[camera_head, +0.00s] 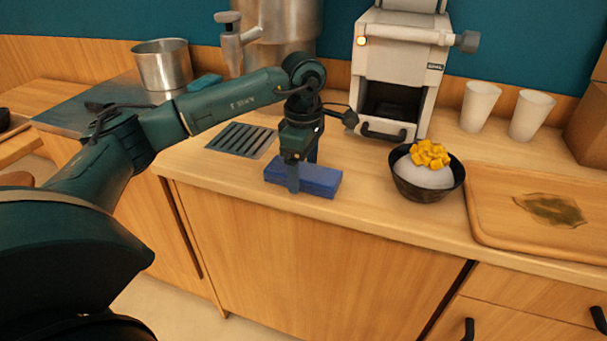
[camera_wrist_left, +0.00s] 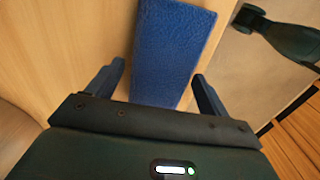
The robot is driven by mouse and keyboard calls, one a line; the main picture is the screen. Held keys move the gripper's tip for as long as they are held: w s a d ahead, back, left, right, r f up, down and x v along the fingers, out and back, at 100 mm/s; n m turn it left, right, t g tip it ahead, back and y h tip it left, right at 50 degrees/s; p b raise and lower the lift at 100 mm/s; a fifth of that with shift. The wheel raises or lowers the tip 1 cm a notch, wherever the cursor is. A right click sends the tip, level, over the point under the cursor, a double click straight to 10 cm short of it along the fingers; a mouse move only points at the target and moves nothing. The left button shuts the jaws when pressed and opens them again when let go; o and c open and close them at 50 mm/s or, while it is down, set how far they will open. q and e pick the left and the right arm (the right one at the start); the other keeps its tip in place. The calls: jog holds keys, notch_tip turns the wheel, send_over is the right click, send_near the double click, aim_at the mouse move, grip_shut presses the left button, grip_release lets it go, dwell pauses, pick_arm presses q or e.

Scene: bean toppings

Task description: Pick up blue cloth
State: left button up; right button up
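The blue cloth (camera_head: 318,181) is a thick, flat, folded rectangle on the wooden counter near its front edge. My left gripper (camera_head: 301,174) points down over it, with one finger in front of the cloth and the other behind it. In the left wrist view the cloth (camera_wrist_left: 172,45) runs between the two spread fingers of the left gripper (camera_wrist_left: 158,80). Slight gaps seem to show beside the fingers, and contact cannot be told. My right gripper is not in view.
A black bowl (camera_head: 431,193) with white filling and yellow cubes stands right of the cloth. A wooden tray (camera_head: 490,234) lies farther right. A metal drain grate (camera_head: 241,140) is behind left, and a white machine (camera_head: 398,70) and two cups (camera_head: 479,106) stand behind.

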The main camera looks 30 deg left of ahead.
aim_at(304, 169)
pick_arm(q)
jog(key=c, duration=0.8)
jog(key=shift+c, duration=0.2)
notch_tip(304, 169, up, 10)
jog(key=shift+p, duration=0.35)
